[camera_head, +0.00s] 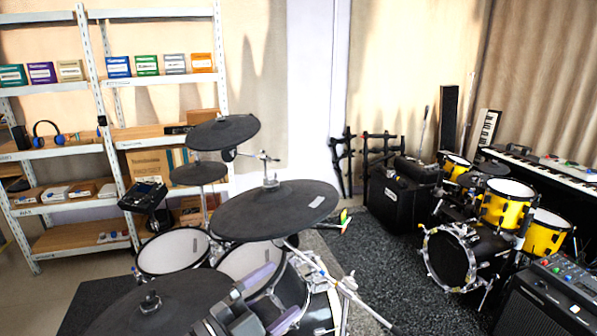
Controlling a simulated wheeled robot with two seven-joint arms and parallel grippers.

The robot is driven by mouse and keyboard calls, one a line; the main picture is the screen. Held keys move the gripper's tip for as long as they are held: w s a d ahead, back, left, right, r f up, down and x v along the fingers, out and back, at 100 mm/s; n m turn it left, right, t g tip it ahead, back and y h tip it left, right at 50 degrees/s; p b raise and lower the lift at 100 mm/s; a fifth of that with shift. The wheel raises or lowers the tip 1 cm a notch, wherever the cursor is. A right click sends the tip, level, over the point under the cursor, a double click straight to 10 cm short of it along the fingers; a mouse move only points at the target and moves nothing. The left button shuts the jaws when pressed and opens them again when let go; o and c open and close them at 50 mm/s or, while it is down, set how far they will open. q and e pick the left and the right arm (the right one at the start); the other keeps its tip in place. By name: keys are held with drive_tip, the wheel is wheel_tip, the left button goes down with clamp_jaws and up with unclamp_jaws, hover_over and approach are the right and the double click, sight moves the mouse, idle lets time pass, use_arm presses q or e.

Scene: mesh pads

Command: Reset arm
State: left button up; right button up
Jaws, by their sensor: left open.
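My left gripper (281,291) shows at the bottom centre of the head view, with its two grey-purple fingers apart and nothing seen between them. It is in front of the electronic drum kit, beside the dark round pad (185,305) at the lower left. A white mesh drum pad (250,259) lies just beyond the fingers, partly hidden by the large black cymbal pad (275,210) above it. Whether the gripper touches any part of the kit cannot be told. My right gripper is not in view.
Another white mesh pad (172,251) stands to the left, with a drum module (143,196) behind it. A metal stand leg (345,287) slants right of the gripper. A yellow drum kit (505,203) and an amplifier (545,305) stand at right. Dark carpet (385,270) between is mostly clear.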

use_arm(q)
drive_tip(key=s+a+f+n+t+y, duration=0.1)
drive_tip(key=a+f+n+t+y, duration=0.15)
drive_tip(key=a+n+y, duration=0.4)
drive_tip(key=s+a+f+n+t+y, duration=0.1)
drive_tip(key=a+n+t+y, duration=0.25)
drive_tip(key=n+y, duration=0.55)
drive_tip(key=s+a+f+n+g+y, duration=0.2)
drive_tip(key=s+a+f+n+g, duration=0.25)
drive_tip(key=s+f+g, duration=0.35)
drive_tip(key=s+d+f+g+h, duration=0.3)
drive_tip(key=s+f+g, duration=0.45)
drive_tip(key=s, duration=0.45)
drive_tip(key=s+f+g+b, duration=0.1)
drive_tip(key=s+f+b, duration=0.1)
drive_tip(key=f, duration=1)
drive_tip(key=s+f+g+b, duration=0.1)
drive_tip(key=s+f+b, duration=0.1)
drive_tip(key=f, duration=0.9)
drive_tip(key=s+a+f+m+g+b, duration=0.1)
drive_tip(key=s+a+f+b, duration=0.2)
drive_tip(key=s+f, duration=0.9)
drive_tip(key=shift+s+f+y, duration=0.3)
drive_tip(key=shift+f+y, duration=0.05)
drive_tip(key=shift+f, duration=0.15)
